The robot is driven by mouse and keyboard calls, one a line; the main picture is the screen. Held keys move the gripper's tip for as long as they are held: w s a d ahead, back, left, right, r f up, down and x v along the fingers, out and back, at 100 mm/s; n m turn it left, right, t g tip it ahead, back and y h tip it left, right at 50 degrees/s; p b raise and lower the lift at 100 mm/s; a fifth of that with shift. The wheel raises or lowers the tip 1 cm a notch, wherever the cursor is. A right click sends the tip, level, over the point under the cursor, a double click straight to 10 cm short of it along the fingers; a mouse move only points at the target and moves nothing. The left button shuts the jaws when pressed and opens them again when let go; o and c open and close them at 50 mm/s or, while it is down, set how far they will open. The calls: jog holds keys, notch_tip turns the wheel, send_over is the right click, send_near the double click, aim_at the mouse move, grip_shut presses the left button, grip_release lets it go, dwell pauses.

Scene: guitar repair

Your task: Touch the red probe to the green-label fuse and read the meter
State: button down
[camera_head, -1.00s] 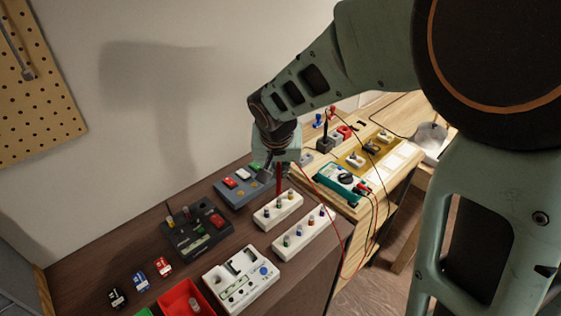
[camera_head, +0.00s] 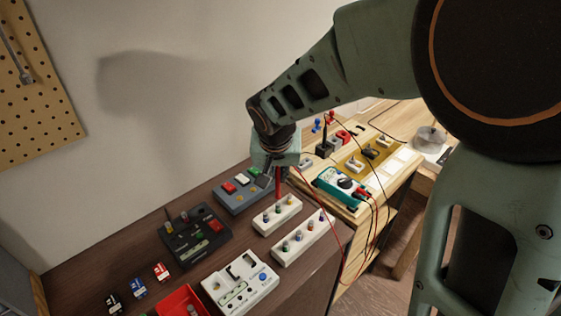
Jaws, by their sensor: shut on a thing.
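My gripper (camera_head: 277,170) points down and is shut on the red probe (camera_head: 278,186), held upright. The probe's tip is close to the far end of the rear white fuse block (camera_head: 262,228); I cannot tell whether it touches anything. That block holds a few small fuses with coloured bands. The front white fuse block (camera_head: 280,262) holds several more. A green-banded fuse (camera_head: 285,247) stands at its near left end. Other label colours are too small to be sure of. The teal multimeter (camera_head: 330,183) lies to the right on the light wood; its display is unreadable from here.
A red lead (camera_head: 325,200) loops from the probe toward the meter's side. A grey switch box (camera_head: 228,198), a black unit (camera_head: 190,245) and a white tester (camera_head: 225,296) stand left of the blocks. A red bin (camera_head: 172,303) is in front.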

jog(key=shift+f+b, duration=0.65)
jog(key=shift+b, duration=0.3)
dwell(3.2)
jog(key=shift+r, duration=0.15)
jog(key=shift+r+p, duration=1.85)
jog(key=shift+r, duration=1.1)
